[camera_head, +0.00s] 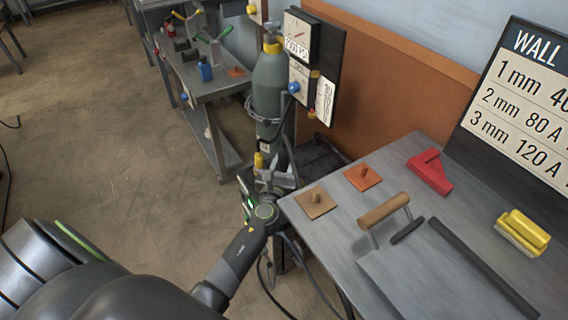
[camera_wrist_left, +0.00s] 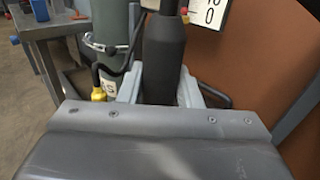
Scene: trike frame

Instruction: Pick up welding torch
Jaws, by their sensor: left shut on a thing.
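My left gripper (camera_head: 277,178) is beside the left edge of the metal table, in front of the grey gas cylinder. In the left wrist view its two pale fingers (camera_wrist_left: 161,88) are shut on the welding torch (camera_wrist_left: 165,52), a dark, thick handle that stands roughly upright between them. The torch's lower end is hidden behind the gripper body, and its top runs out of the frame. In the head view the torch is hard to make out behind the gripper. My right gripper is not in view.
The gas cylinder (camera_head: 270,88) stands just behind the gripper, with a gauge panel (camera_head: 299,36) beside it. The metal table (camera_head: 335,232) holds a wooden-handled tool (camera_head: 383,210), a red angled block (camera_head: 430,172) and a yellow brush (camera_head: 525,231). Open floor (camera_head: 90,150) lies to the left.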

